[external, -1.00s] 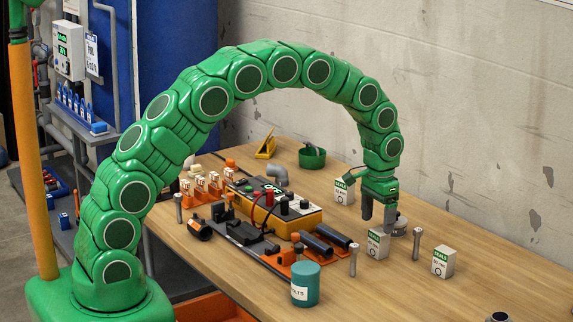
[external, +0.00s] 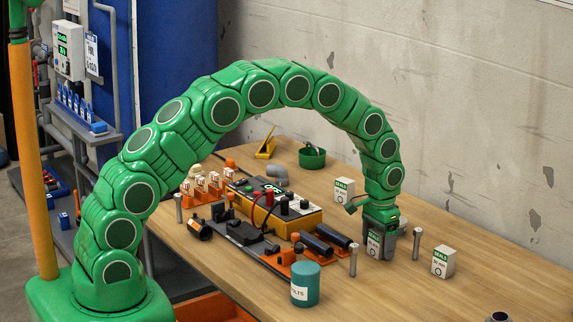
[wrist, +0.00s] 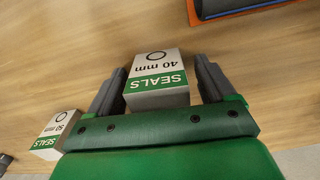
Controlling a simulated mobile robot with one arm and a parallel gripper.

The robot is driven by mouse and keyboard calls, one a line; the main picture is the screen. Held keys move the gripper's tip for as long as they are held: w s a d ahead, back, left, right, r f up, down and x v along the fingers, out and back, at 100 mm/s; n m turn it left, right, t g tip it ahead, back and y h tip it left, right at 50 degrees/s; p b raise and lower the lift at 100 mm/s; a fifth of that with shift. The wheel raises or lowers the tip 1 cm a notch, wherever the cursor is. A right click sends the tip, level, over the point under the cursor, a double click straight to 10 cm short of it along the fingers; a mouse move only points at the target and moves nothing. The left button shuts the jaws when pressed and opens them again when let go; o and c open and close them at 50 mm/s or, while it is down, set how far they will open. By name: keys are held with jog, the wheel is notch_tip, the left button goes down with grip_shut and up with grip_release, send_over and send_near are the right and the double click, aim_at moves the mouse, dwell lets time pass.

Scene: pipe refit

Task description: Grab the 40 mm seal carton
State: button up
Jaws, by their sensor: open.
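The 40 mm seal carton (wrist: 158,82) is a small white box with a green SEALS band and a ring mark. In the wrist view it lies between the two dark fingers of my gripper (wrist: 158,66), with a narrow gap showing at the left finger and a gap at the right. The fingers are open around it. In the external view the carton (external: 374,245) stands upright on the wooden table, partly covered by my gripper (external: 381,240), which is low over it.
Another seal carton (wrist: 56,130), its label small, stands to the left in the wrist view; it shows to the right in the external view (external: 443,261). A third carton (external: 344,190) stands behind. Metal posts (external: 416,244) (external: 353,260) flank my gripper.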

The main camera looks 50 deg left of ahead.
jog(key=c, duration=1.1)
jog(key=shift+o, duration=0.2)
jog(key=shift+r, duration=0.15)
